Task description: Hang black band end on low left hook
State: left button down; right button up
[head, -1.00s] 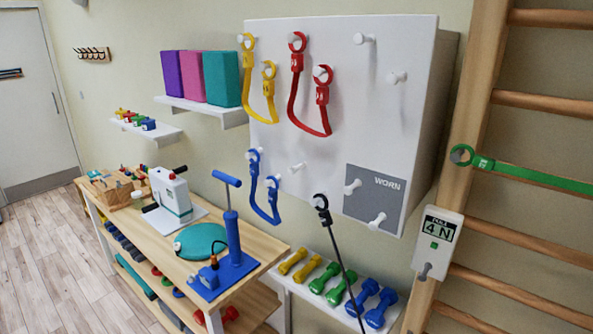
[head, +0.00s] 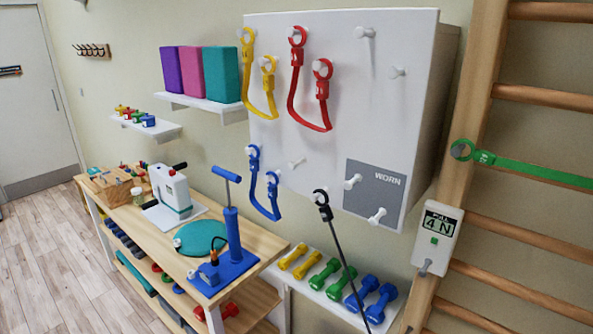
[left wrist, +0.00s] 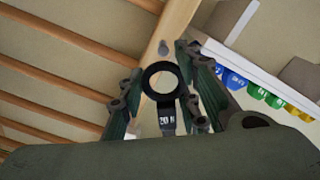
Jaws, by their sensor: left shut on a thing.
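A black band end with a ring (left wrist: 147,80) and a "20 N" tag is held between the fingers of my left gripper (left wrist: 160,72) in the left wrist view. The ring faces the camera. A grey peg (left wrist: 163,47) on a wooden post shows just above the ring, apart from it in the picture. In the head view, the black band's other end (head: 322,197) hangs on a lower board peg, and the band runs down right out of frame. A grey hook (head: 425,267) sits low on the wooden post, under the "4 N" card. Neither gripper shows in the head view.
A green band end (head: 463,150) hangs on the post above the card (head: 438,238). Wooden bars (head: 540,98) cross at right. The white board (head: 340,110) carries yellow, red and blue bands. Dumbbells (head: 325,272) lie on a low shelf below it.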

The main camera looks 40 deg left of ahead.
pick_arm(q)
jog(key=w+b, duration=0.5)
jog(key=w, duration=0.4)
jog(key=shift+w+f+b, duration=0.15)
jog(key=shift+w+b, duration=0.1)
jog(key=shift+b, duration=0.15)
jog(key=shift+a, duration=0.1)
dwell(0.8)
jog(key=shift+w, duration=0.2)
dwell(0.4)
jog(key=shift+w+b, duration=0.45)
jog(key=shift+b, duration=0.05)
jog(key=shift+w+b, duration=1)
jog(key=shift+w, duration=0.15)
jog(key=shift+w, duration=0.35)
jog(key=shift+w+b, duration=0.25)
jog(key=shift+b, duration=0.3)
